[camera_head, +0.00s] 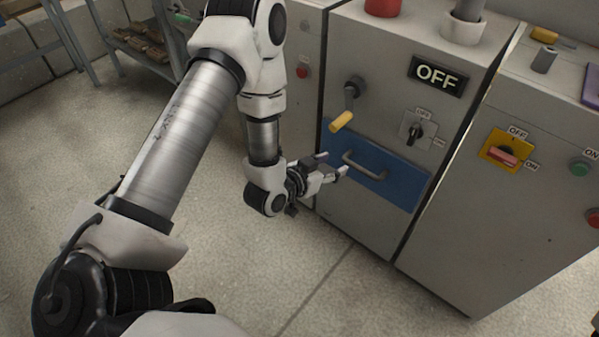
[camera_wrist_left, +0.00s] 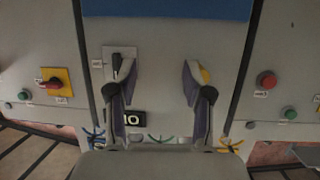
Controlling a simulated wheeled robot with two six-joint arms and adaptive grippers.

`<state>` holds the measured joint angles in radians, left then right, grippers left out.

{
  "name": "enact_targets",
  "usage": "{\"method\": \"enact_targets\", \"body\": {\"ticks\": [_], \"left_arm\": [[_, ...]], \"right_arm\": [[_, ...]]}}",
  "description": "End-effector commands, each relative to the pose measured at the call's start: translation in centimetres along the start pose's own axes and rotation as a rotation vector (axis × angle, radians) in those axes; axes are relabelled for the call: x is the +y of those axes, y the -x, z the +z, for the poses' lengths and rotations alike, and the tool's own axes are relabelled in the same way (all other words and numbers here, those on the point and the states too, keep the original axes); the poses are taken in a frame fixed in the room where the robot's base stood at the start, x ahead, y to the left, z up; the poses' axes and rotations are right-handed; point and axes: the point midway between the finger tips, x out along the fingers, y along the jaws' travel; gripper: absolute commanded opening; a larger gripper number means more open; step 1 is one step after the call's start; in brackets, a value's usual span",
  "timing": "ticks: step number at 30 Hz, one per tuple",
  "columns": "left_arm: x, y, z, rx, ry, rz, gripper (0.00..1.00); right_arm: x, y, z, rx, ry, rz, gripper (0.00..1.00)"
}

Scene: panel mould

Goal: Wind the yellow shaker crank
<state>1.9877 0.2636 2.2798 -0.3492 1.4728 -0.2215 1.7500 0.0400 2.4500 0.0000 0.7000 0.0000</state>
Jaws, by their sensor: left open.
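The yellow crank handle (camera_head: 341,122) sticks out from a dark crank arm (camera_head: 352,93) on the front of the middle grey cabinet, left of the OFF sign. My left gripper (camera_head: 332,165) is open and empty, below the handle and in front of the blue drawer's left part. In the left wrist view the cabinet appears upside down. There my open left gripper (camera_wrist_left: 158,76) has its fingers wide apart, and a bit of the yellow handle (camera_wrist_left: 205,74) shows behind the right finger, which hides the rest. My right gripper is in neither view.
The blue drawer (camera_head: 403,189) has a protruding bar handle (camera_head: 364,166) close to my left fingertips. A rotary switch (camera_head: 415,130) is right of the crank. The OFF sign (camera_head: 437,76) is above it. Another cabinet with a yellow-plated switch (camera_head: 506,151) stands right. The floor in front is clear.

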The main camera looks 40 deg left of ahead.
Motion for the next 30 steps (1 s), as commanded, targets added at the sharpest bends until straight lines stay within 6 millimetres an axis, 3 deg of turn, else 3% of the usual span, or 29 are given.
{"method": "enact_targets", "body": {"ticks": [1, 3, 13, 21, 30], "left_arm": [[0.6, 1.1, -0.2, -0.053, 0.001, 0.009, 0.51], [1.4, 2.0, 0.9, -0.127, 0.003, 0.016, 0.51], [4.2, 7.8, 5.8, -0.462, 0.02, 0.034, 0.51], [5.3, 12.2, 8.8, -0.677, 0.042, 0.023, 0.51], [5.5, 13.3, 9.7, -0.729, 0.048, 0.019, 0.51]], "right_arm": [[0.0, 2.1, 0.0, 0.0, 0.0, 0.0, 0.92], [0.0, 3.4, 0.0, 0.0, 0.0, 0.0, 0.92], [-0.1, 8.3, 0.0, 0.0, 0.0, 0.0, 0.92], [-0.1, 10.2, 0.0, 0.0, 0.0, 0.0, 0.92], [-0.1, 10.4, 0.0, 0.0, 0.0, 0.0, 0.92]]}}
